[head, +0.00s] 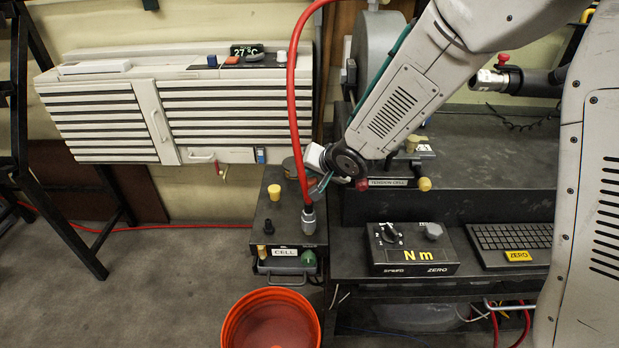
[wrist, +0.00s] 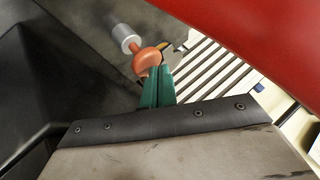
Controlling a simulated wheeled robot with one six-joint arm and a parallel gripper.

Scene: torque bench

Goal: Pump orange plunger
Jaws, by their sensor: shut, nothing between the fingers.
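In the wrist view the orange plunger (wrist: 148,60) shows as a rounded knob just beyond my fingertips, with a grey metal cylinder (wrist: 125,36) beside it. My gripper (wrist: 158,72) has teal fingers closed together, with nothing held. The tips overlap the knob in the picture; I cannot tell whether they touch it. In the head view my gripper (head: 318,187) hangs over the dark cell box (head: 287,225), behind the red hose. The orange plunger is not clear in the head view, where my gripper and the hose cover that area.
The red hose (head: 292,95) runs down close to my gripper and also fills the upper right of the wrist view (wrist: 260,35). A yellow knob (head: 274,190) stands on the box. An orange bucket (head: 232,330) is below. The Nm panel (head: 412,248) is to the right.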

